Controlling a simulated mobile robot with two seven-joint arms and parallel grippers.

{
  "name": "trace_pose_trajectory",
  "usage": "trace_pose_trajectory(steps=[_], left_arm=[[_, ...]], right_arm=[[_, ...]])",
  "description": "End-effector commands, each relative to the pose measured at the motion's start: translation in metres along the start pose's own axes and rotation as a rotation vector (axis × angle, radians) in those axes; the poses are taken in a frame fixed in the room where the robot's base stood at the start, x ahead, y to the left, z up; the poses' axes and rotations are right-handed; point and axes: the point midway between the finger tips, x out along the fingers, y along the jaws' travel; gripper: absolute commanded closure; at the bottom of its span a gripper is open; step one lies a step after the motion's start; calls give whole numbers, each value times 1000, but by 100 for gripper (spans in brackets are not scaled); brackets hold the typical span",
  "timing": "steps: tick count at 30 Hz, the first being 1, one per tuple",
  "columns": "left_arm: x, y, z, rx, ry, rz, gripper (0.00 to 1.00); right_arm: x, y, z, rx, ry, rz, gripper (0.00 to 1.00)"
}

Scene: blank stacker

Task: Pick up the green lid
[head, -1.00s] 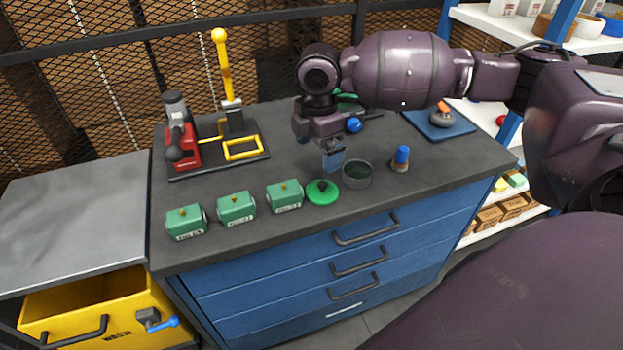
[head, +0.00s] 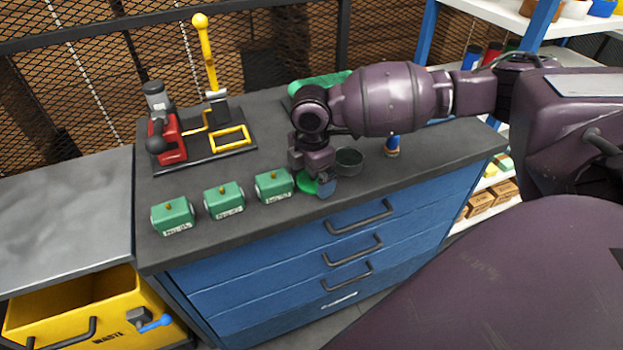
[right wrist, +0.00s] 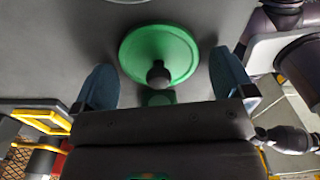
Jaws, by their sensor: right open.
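The green lid (right wrist: 142,50) is a round disc with a dark knob (right wrist: 158,75) in its middle. It lies flat on the dark worktop. In the head view the lid (head: 304,186) is mostly hidden by my right gripper (head: 322,190), which is low over it. In the right wrist view my right gripper (right wrist: 165,88) is open, with one blue finger to either side of the lid and the knob between them; neither finger visibly touches it. My left gripper is not in view.
A grey round pot (head: 348,161) stands just behind the lid. Several green boxes (head: 224,198) line the front of the worktop to the left. A red and yellow press tool (head: 167,138) stands at the back left. A small blue-topped item (head: 392,146) is to the right.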

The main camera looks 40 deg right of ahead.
Motion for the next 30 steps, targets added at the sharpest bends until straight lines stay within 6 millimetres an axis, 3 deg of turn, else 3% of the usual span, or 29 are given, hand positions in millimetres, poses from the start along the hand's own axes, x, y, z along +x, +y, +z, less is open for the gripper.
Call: trace_pose_trajectory(steps=[7, 15, 24, 30], left_arm=[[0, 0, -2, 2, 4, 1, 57], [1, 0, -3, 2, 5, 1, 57], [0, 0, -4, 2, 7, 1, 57], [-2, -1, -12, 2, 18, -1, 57]], right_arm=[[2, 0, 0, 0, 0, 2, 0], [2, 0, 0, 0, 0, 2, 40], [-1, 0, 0, 0, 0, 3, 41], [-27, 1, 0, 1, 0, 8, 41]])
